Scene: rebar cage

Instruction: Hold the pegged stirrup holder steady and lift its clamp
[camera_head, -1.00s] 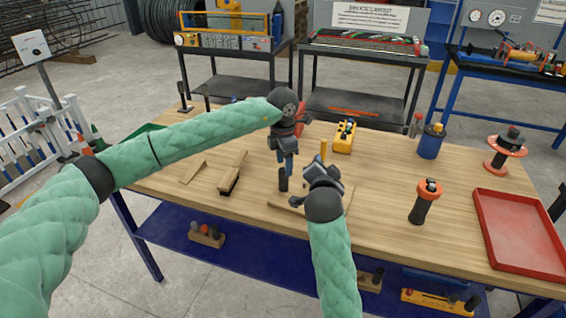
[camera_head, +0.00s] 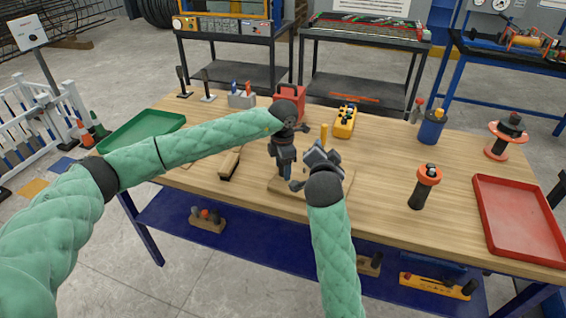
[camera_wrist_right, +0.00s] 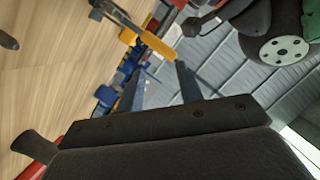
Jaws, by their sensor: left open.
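The stirrup holder's wooden base (camera_head: 278,187) lies near the table's middle, mostly hidden behind my grippers. A yellow upright part (camera_head: 323,133), likely the clamp's handle, stands behind my right gripper; a yellow part with metal arms (camera_wrist_right: 150,42) shows in the right wrist view. My left gripper (camera_head: 285,170) points down at the base's left part, where a dark peg stood; it is open, and contact cannot be told. My right gripper (camera_head: 318,153) is above the base, beside the yellow upright. Its fingers (camera_wrist_right: 160,85) are apart with nothing between them.
A yellow box (camera_head: 345,122), a red toolbox (camera_head: 290,98) and a blue cup (camera_head: 431,130) stand behind. An orange-topped dark cylinder (camera_head: 424,188) and a red tray (camera_head: 520,222) are at right. A wooden block (camera_head: 229,165) and a green tray (camera_head: 140,130) are at left.

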